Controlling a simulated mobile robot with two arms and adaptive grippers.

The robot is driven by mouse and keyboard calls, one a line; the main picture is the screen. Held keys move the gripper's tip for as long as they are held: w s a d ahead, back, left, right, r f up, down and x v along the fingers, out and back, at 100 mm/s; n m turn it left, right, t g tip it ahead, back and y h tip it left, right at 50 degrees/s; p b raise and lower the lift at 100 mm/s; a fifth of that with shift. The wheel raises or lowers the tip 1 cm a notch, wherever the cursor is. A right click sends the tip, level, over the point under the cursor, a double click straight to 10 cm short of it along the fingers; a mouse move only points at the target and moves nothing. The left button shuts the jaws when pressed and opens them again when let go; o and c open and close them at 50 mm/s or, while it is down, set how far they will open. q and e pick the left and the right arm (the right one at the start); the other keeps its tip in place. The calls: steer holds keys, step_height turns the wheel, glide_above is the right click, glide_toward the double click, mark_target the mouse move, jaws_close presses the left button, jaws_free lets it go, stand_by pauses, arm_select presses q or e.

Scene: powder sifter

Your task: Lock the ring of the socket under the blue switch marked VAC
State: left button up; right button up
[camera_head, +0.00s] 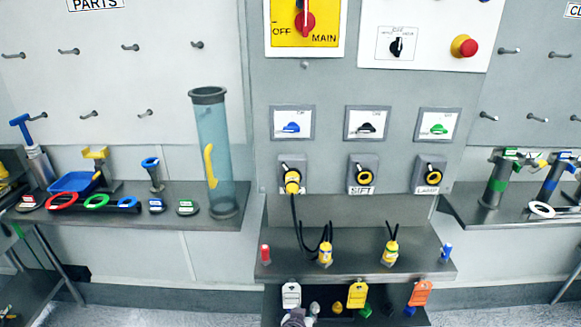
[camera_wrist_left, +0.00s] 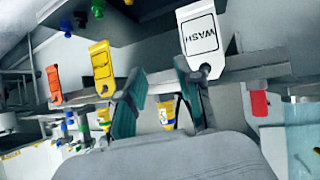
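The blue switch (camera_head: 291,127) is on a white plate on the grey panel. Under it, the socket (camera_head: 283,163) has a yellow plug (camera_head: 292,182) seated in it, with a black cable hanging down. The plug covers much of the socket's ring and any label below, so I cannot tell how the ring is turned. My left gripper (camera_head: 297,319) shows only partly at the bottom edge of the head view, well below the socket. In the left wrist view its teal-padded fingers (camera_wrist_left: 160,103) stand apart, with nothing clearly gripped. My right gripper is not in view.
A small shelf (camera_head: 350,262) below the sockets holds two more yellow plugs (camera_head: 325,254) (camera_head: 390,254). White (camera_head: 291,295), yellow (camera_head: 357,294) and orange (camera_head: 420,293) tags hang at its front. The SIFT socket (camera_head: 363,178) and another socket (camera_head: 432,177) are to the right.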

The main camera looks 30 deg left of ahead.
arm_select(q)
steer(key=w+a+r+n+t+y, duration=0.1)
steer(key=w+a+r+n+t, duration=0.15)
steer(key=r, duration=0.75)
steer(key=w+a+r+n+t+y, duration=0.1)
steer(key=w+a+r+y, duration=0.15)
steer(key=r, duration=0.65)
steer(key=n+y+p, duration=0.1)
steer(key=n+y, duration=0.2)
steer(key=n, duration=0.2)
glide_toward(284, 166)
steer(key=shift+t, duration=0.55)
steer(key=p+x, duration=0.1)
steer(key=x, duration=0.1)
steer(key=p+x, duration=0.1)
steer(key=x, duration=0.2)
steer(key=p+x, duration=0.1)
steer(key=x, duration=0.2)
steer(key=shift+a+f+p, duration=0.15)
steer(key=shift+f+p, duration=0.2)
steer(key=shift+w+a, duration=0.1)
steer(key=shift+w, duration=0.05)
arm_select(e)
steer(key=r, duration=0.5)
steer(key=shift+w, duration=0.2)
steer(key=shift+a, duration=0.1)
arm_select(q)
jaws_close()
